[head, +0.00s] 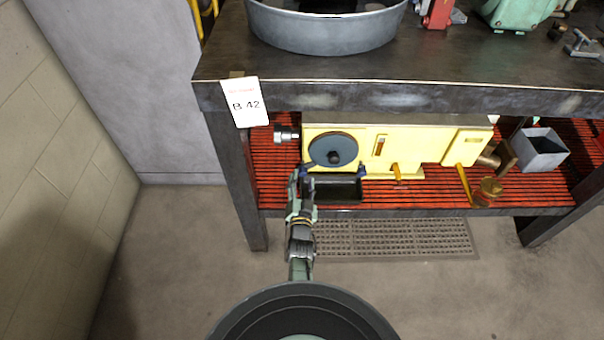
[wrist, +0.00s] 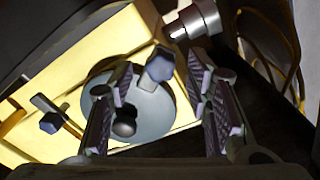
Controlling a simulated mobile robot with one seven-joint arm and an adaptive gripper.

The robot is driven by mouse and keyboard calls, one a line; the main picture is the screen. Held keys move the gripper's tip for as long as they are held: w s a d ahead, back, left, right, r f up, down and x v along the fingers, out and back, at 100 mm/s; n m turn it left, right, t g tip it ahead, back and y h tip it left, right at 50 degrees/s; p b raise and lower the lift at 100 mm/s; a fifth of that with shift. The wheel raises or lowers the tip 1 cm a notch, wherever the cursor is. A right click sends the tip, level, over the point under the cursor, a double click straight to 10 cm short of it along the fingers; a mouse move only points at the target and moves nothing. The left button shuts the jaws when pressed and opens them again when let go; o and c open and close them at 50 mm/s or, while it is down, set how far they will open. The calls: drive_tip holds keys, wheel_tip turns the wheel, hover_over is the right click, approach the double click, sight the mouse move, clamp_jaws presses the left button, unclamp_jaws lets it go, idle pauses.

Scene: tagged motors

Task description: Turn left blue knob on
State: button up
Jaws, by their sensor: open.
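A yellow machine (head: 425,146) lies on the shelf under the workbench, with a round blue-grey dial (head: 333,149) at its left end. In the wrist view the left blue knob (wrist: 160,66) shows between my open fingers, in front of the dial's edge. The right blue knob (wrist: 50,123) is outside them, at left in that view; in the head view it is small, below right of the dial (head: 362,171). My gripper (head: 299,178) is at the machine's lower left corner; between its fingertips (wrist: 162,74) nothing is clamped. Contact with the knob cannot be told.
The bench top edge (head: 400,97) overhangs the machine. A metal cylinder (head: 286,133) sticks out at the machine's left, near the bench leg (head: 237,180). A dark tray (head: 335,189) lies below the dial. Open floor (head: 180,250) is in front.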

sight(303, 175)
drive_tip(key=shift+w+b, duration=0.4)
drive_tip(key=shift+w, duration=1.65)
drive_tip(key=shift+c, duration=0.4)
drive_tip(key=c, duration=0.9)
drive_tip(key=shift+f+b, duration=0.15)
drive_tip(key=shift+b, duration=0.2)
drive_tip(key=shift+c, duration=0.4)
drive_tip(key=shift+d, duration=0.1)
clamp_jaws()
